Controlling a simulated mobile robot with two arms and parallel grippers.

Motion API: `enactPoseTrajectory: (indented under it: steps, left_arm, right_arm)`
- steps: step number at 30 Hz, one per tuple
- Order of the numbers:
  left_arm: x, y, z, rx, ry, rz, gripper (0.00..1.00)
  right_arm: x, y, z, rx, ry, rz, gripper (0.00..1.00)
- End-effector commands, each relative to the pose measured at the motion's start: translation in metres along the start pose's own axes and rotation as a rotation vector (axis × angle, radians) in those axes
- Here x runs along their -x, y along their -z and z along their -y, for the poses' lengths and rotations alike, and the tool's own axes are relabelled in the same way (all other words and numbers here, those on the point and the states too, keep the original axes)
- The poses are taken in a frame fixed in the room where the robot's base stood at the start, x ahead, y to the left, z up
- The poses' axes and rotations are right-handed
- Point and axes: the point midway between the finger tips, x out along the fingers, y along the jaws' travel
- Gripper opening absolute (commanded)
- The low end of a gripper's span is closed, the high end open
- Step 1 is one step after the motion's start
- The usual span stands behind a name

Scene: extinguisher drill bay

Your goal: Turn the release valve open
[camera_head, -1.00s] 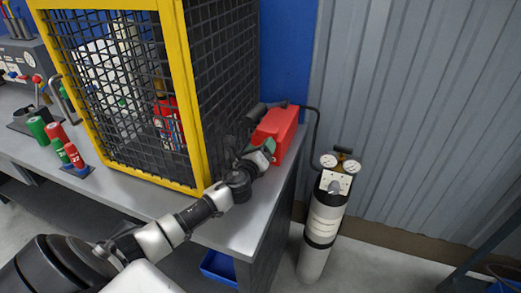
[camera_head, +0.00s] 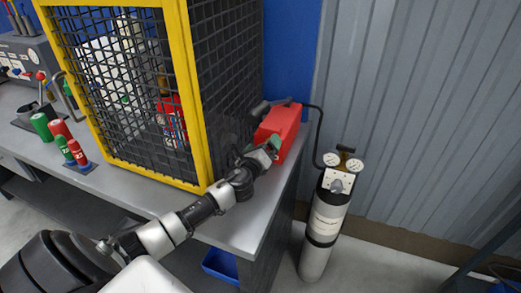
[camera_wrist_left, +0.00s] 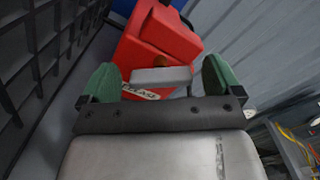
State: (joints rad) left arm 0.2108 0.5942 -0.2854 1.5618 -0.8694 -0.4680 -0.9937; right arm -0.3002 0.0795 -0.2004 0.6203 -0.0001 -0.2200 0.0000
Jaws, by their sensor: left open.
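The release valve is a red box (camera_head: 281,126) on the right end of the bench, beside the cage. In the left wrist view the red box (camera_wrist_left: 163,38) shows a light grey bar-shaped handle (camera_wrist_left: 162,76) with a brass-coloured stub behind it. A partly covered white label (camera_wrist_left: 140,91) sits below the handle. My left gripper (camera_head: 264,153) is at the near face of the box. In the left wrist view its green fingertips (camera_wrist_left: 158,79) are spread, one on each side of the handle, with gaps visible. My right gripper does not show.
A yellow-framed mesh cage (camera_head: 187,95) stands close on the left of my left arm. A white gas cylinder (camera_head: 323,225) with gauges stands on the floor at right, with a black hose running to the box. The bench front (camera_head: 236,232) has bare surface.

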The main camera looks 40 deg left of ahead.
Motion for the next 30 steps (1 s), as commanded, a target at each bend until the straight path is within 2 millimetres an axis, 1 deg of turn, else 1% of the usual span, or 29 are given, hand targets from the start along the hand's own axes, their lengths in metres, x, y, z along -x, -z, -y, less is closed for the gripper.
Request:
enactPoseTrajectory:
  steps: [2,5,12,15,18,23,30]
  left_arm:
    - [0.005,0.001,-0.001,-0.001,-0.001,-0.001,0.94]
    - [0.019,0.001,-0.001,-0.001,0.001,-0.003,0.94]
    - [0.067,0.003,-0.002,-0.001,-0.001,-0.004,0.94]
    - [0.084,0.002,-0.002,-0.001,0.0,-0.003,0.94]
    - [0.097,0.001,-0.001,-0.001,0.0,-0.002,0.94]
    - [0.106,0.0,-0.001,-0.001,0.0,0.0,0.94]
    - [0.107,0.0,-0.001,-0.001,-0.001,0.0,0.94]
  right_arm:
    - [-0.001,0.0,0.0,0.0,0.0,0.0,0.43]
    - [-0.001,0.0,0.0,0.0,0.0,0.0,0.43]
    - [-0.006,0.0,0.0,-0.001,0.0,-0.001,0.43]
    - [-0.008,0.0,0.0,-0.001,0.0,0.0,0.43]
    - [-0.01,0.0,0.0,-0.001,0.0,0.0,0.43]
    - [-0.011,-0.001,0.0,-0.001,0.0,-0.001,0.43]
    - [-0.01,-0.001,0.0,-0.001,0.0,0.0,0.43]
